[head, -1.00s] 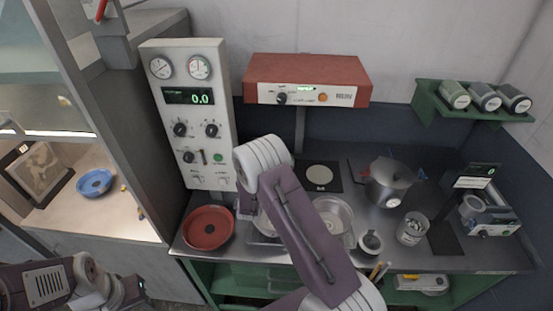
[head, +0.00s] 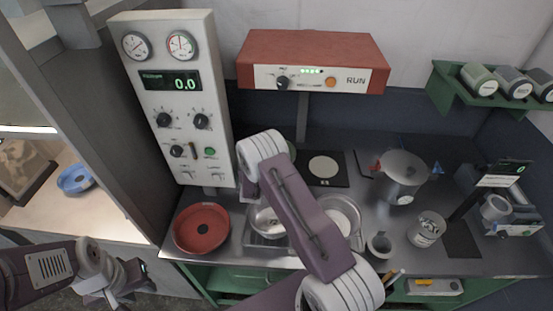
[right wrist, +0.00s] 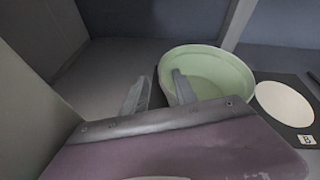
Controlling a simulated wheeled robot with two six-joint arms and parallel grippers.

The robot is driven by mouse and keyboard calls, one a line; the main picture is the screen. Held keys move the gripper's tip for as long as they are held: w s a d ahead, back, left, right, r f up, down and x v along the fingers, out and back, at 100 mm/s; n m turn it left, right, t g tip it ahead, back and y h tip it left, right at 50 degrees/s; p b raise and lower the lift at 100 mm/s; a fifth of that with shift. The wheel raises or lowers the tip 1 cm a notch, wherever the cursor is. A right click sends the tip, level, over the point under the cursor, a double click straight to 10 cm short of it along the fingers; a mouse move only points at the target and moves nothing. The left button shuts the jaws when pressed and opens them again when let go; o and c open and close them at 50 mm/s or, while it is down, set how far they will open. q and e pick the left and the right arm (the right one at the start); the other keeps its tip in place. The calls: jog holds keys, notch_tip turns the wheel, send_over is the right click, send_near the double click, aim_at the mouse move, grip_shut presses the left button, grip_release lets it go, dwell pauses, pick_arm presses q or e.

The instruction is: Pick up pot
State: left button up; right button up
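A pale green round pot (right wrist: 212,72) stands on the counter in the right wrist view, open at the top. My right gripper (right wrist: 158,92) has its two fingers apart at the pot's near left rim. One finger is left of the rim and the other overlaps the pot's inside; I cannot tell whether either touches.
A red pan (head: 201,228) lies at the counter's left end. Metal bowls (head: 340,216) sit mid-counter, partly behind my arm. A grey control panel (head: 178,100) stands at the left; a red box (head: 312,62) hangs above. A small cup (head: 379,246) and jar (head: 426,230) are at the right.

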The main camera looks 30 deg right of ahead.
jog(key=shift+w+d, duration=0.1)
jog(key=p+x, duration=0.1)
jog(key=x, duration=0.3)
jog(key=shift+d+f+p, duration=0.1)
jog(key=shift+d+p, duration=0.05)
jog(key=shift+p, duration=0.2)
jog(key=shift+w+d+f, duration=0.2)
jog(key=shift+w+f, duration=0.05)
jog(key=shift+f, duration=0.05)
jog(key=shift+s+a+r, duration=0.1)
jog(key=shift+r, duration=0.05)
jog(key=shift+c, duration=0.5)
grip_shut()
jog(key=shift+s, duration=0.1)
